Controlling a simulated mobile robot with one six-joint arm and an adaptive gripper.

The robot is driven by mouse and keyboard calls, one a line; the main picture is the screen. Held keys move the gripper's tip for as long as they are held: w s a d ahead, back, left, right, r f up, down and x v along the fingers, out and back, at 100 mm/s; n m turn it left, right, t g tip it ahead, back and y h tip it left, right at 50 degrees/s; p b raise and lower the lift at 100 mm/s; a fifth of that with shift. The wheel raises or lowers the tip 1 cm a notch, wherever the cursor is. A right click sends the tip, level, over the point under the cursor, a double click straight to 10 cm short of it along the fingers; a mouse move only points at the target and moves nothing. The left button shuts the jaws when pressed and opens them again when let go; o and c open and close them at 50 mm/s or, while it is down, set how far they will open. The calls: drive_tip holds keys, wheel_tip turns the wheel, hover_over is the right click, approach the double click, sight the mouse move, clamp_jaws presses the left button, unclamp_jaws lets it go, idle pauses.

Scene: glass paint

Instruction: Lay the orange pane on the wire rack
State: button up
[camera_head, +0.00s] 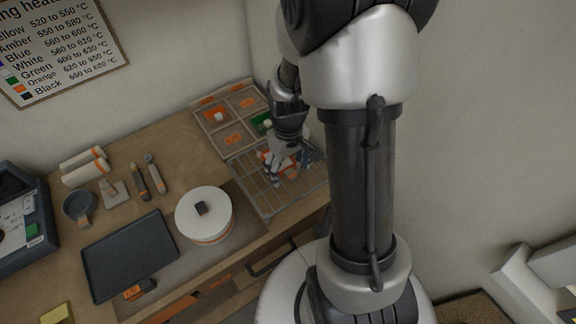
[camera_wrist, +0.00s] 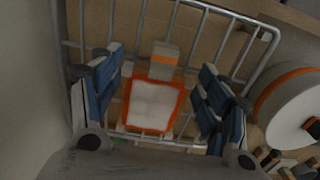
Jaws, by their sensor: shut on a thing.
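The orange pane (camera_wrist: 153,104) shows in the wrist view as a pale panel with an orange border, between the fingers of my gripper (camera_wrist: 160,70). A pale block with an orange band touches or overlaps its far edge. My gripper is shut on the pane, though the contact is unclear. In the head view, my gripper (camera_head: 287,170) is low over the wire rack (camera_head: 252,193), with a little orange showing between its fingers. The rack's bars (camera_wrist: 75,44) pass behind the pane; whether the pane touches them is hard to tell.
A divided tray (camera_head: 205,137) with a green pane (camera_head: 262,123) stands behind the rack. A round white pot (camera_head: 204,215) is close to the rack's left. A dark tray (camera_head: 130,255), tools and a grey cup (camera_head: 79,206) lie farther left.

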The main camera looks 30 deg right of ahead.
drive_tip(key=o, duration=1.1)
drive_tip(key=shift+o, duration=0.2)
drive_tip(key=shift+r+p, duration=2.8)
drive_tip(key=shift+r, duration=0.75)
